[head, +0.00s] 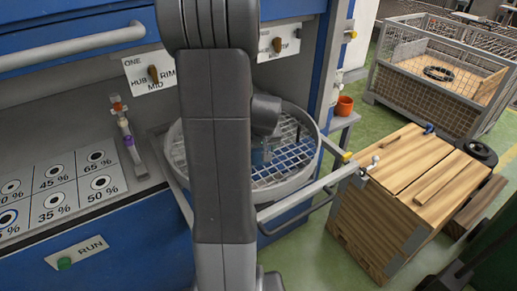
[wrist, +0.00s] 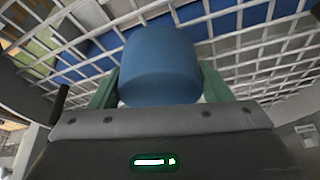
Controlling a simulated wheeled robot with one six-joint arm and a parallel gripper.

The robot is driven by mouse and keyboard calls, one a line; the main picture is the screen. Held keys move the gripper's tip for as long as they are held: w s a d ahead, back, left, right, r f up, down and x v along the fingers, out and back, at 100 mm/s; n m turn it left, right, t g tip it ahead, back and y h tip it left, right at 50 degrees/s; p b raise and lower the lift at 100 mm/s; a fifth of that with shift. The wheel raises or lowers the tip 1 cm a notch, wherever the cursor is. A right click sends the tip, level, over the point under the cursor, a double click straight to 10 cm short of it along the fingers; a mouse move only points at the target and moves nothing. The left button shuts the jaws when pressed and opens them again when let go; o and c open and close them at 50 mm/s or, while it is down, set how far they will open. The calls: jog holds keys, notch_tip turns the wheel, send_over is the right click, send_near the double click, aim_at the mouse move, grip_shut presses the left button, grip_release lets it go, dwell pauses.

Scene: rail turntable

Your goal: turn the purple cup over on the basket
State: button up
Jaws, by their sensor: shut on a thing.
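My gripper (wrist: 160,88) has its two green fingers on either side of a smooth, blue, rounded cup-like thing (wrist: 160,62) and is shut on it. It looks blue rather than purple, and its opening cannot be made out. The round wire basket (head: 307,172) has a grey rim and a white grid floor; the grid (wrist: 232,45) fills the wrist view behind the held thing. In the head view my arm covers the basket's middle, and the gripper and held thing are mostly hidden; a small bluish patch shows over the grid. I cannot tell whether the held thing touches the grid.
A narrow rack (head: 137,150) with orange and purple pieces stands left of the basket, beside a percentage-marked panel (head: 62,195). A wooden crate (head: 395,205) stands close on the right. An orange pot (head: 344,106) is behind. Green floor shows between the crates.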

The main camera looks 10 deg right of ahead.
jog(key=shift+f, duration=0.3)
jog(key=o, duration=1.2)
jog(key=shift+o, duration=0.2)
jog(key=shift+r, duration=0.1)
jog(key=v, duration=1.3)
jog(key=shift+s+r, duration=0.2)
jog(key=shift+r, duration=0.05)
jog(key=shift+f, duration=0.1)
jog(key=x, duration=1.3)
jog(key=shift+w+f, duration=0.2)
jog(key=shift+f, duration=0.1)
jog(key=shift+r, duration=0.2)
